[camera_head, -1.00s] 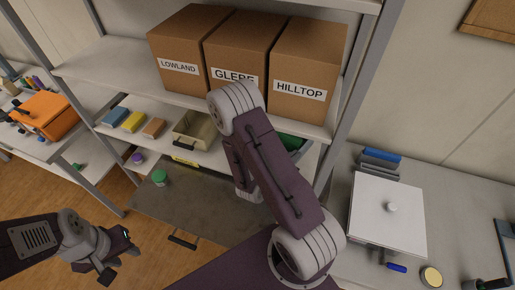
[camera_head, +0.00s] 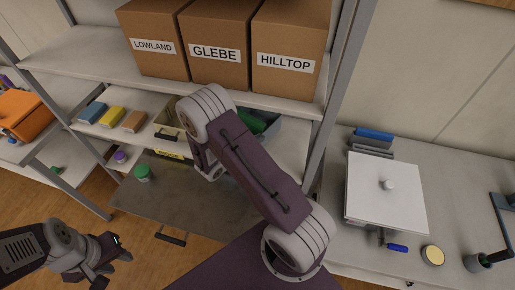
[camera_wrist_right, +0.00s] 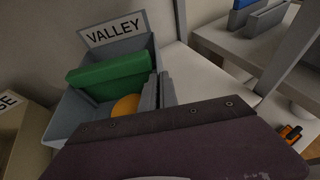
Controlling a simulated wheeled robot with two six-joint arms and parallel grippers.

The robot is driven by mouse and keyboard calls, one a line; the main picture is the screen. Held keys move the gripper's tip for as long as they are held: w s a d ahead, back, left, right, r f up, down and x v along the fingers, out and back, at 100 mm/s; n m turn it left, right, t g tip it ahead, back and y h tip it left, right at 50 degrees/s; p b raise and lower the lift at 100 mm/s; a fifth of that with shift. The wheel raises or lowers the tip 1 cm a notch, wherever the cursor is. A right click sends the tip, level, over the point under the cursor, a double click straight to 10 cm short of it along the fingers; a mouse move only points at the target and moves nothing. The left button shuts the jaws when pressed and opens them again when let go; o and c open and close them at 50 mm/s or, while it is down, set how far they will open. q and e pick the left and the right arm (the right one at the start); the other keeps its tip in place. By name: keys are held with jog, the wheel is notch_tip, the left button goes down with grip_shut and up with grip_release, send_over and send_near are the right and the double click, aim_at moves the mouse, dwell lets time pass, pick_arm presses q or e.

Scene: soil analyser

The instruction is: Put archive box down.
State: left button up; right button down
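Three brown cardboard boxes stand side by side on the upper shelf, labelled LOWLAND (camera_head: 152,62), GLEBE (camera_head: 212,70) and HILLTOP (camera_head: 287,80). I cannot tell which box is the archive box. A grey bin (camera_head: 291,134) with green contents sits on the shelf below; in the right wrist view the bin (camera_wrist_right: 62,121), labelled VALLEY, holds a green block and a round orange thing. My right arm reaches in front of the lower shelf. My left gripper (camera_head: 112,268) is open and empty at lower left.
A beige bin (camera_head: 168,125) and several coloured blocks (camera_head: 111,118) share the lower shelf. A grey board (camera_head: 180,200) below carries a green-lidded jar (camera_head: 142,173). The right bench holds a white-lidded device (camera_head: 385,195), a round tin (camera_head: 432,255) and a dark cup (camera_head: 485,262).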

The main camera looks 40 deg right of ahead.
notch_tip(320, 180, down, 4)
jog(key=b, duration=0.3)
jog(key=shift+f, duration=0.15)
jog(key=shift+r, duration=0.2)
jog(key=shift+f, duration=0.2)
jog(key=c, duration=1.6)
grip_release()
jog(key=shift+c, duration=0.2)
jog(key=shift+r, duration=0.1)
